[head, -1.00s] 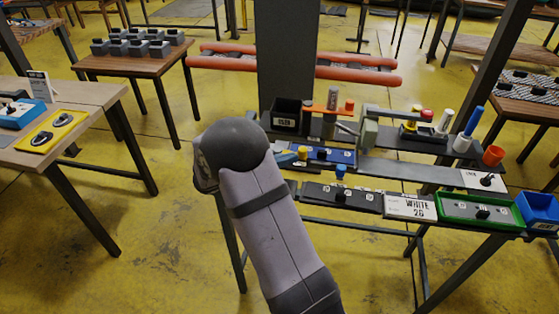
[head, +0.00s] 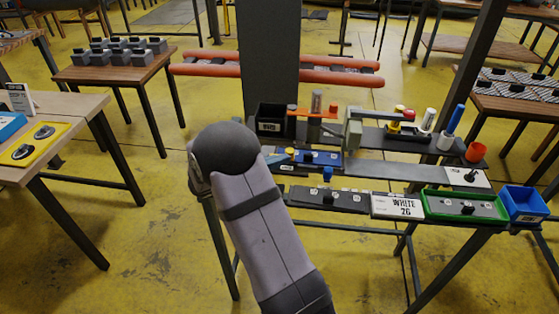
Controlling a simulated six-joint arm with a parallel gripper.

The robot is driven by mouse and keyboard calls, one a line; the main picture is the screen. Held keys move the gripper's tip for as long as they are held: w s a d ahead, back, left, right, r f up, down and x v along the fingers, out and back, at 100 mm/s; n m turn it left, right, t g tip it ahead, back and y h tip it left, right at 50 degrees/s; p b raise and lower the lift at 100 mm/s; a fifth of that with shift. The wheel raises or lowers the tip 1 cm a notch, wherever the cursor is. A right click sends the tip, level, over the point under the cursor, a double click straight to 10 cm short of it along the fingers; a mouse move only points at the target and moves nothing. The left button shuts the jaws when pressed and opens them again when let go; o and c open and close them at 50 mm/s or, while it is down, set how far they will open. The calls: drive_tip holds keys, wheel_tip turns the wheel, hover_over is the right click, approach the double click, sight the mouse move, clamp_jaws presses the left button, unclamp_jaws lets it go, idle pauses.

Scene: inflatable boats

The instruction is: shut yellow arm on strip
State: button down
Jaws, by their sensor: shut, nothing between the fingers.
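A small yellow part (head: 291,151) shows at the left end of a blue strip (head: 322,159) on the bench, just right of my arm's dark rounded joint. It is too small to tell whether it is the yellow arm or whether it is open or shut. A light blue piece (head: 277,160) lies beside it, partly hidden by my arm. My gripper is not visible; my own arm covers the area where it could be.
A grey pillar (head: 268,55) stands behind.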

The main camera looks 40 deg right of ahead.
drive_tip(key=s+a+r, duration=0.1)
drive_tip(key=s+a, duration=0.1)
drive_tip(key=a, duration=0.4)
drive_tip(key=s+a+r, duration=0.2)
drive_tip(key=a, duration=0.4)
drive_tip(key=shift+s+a+b, duration=0.3)
drive_tip(key=shift+a+b, duration=0.05)
drive_tip(key=shift+a, duration=0.05)
drive_tip(key=s+a+f+m+g+y+p, duration=0.25)
drive_tip(key=s+m+y+p, duration=0.4)
drive_tip(key=s, duration=0.55)
drive_tip(key=s+a+r+m+t+y+p, duration=0.1)
drive_tip(key=s+a+m+y, duration=0.1)
drive_tip(key=a+m+y, duration=0.3)
drive_tip(key=s+a+r+m+y+p, duration=0.2)
drive_tip(key=a+m+y, duration=0.1)
drive_tip(key=a+m, duration=0.4)
wheel_tip(320, 180, down, 10)
drive_tip(key=b, duration=1)
drive_tip(key=shift+s+d+f, duration=0.15)
drive_tip(key=shift+d, duration=0.2)
